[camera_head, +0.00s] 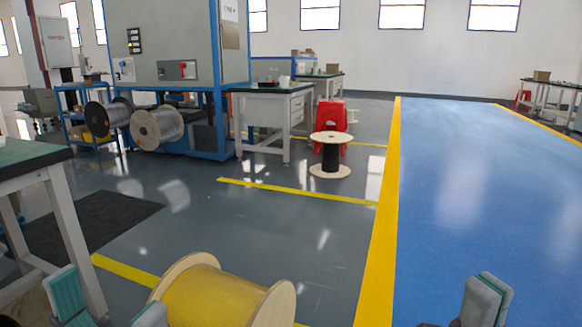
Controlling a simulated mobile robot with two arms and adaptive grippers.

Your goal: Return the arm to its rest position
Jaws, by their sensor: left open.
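My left gripper (108,308) is at the bottom left edge of the head view. Its two fingers stand apart with nothing visible between them, so it is open. My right gripper (484,301) is at the bottom right edge, over the blue floor. Only a grey and teal fingertip part shows clearly, and the rest is cut off by the frame. A large spool of yellow cable (222,299) with wooden flanges lies on its side at the bottom, right of my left gripper. Its lower part is cut off.
A green-topped table (28,152) stands close on the left, its leg near my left gripper. A black cable spool (330,156) stands upright farther ahead, near a red stool (334,112). Machinery (180,50) stands at the back left. The blue floor (470,200) on the right is clear.

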